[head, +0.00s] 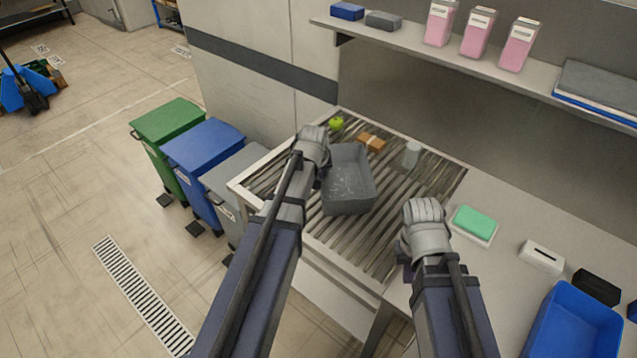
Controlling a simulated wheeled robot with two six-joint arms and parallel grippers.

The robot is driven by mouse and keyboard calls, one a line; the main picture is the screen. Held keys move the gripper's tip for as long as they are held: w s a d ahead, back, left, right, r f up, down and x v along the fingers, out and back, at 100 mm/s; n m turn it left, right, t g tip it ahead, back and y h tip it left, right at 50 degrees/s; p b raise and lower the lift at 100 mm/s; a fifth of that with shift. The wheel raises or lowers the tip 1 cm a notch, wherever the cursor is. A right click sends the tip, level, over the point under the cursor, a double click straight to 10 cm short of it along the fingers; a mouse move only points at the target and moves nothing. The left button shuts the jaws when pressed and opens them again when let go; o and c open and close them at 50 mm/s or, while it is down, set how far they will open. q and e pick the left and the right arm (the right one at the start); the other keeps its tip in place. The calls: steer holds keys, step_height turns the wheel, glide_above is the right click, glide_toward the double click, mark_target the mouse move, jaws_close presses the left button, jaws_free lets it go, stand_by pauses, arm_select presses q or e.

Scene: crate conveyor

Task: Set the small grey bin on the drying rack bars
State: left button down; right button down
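The small grey bin (350,207) is over the slatted bars of the drying rack (375,245). It looks upright, open at the top and wet inside. I cannot tell whether its base rests on the bars. My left gripper (318,160) is at the bin's left rim. Its fingers are hidden behind the hand, so I cannot tell whether it grips the rim. My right gripper (424,215) is to the right of the bin, apart from it, near the rack's right edge. Its fingers do not show clearly.
A green apple (337,123), a brown block (371,142) and a pale cup (411,154) stand behind the bin. A green sponge (475,222), a white box (541,257) and a blue tub (570,325) are on the right counter. A shelf (450,62) runs above.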

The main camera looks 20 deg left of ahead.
arm_select(q)
steer(key=shift+f, duration=0.65)
arm_select(e)
steer(key=shift+f, duration=0.65)
steer(key=shift+f, duration=0.1)
arm_select(q)
steer(key=shift+f+b, duration=0.25)
steer(key=shift+b, duration=0.15)
arm_select(e)
steer(key=shift+f, duration=0.15)
arm_select(q)
steer(key=c, duration=1)
jaws_free()
steer(key=shift+r, duration=0.1)
steer(key=shift+c, duration=0.2)
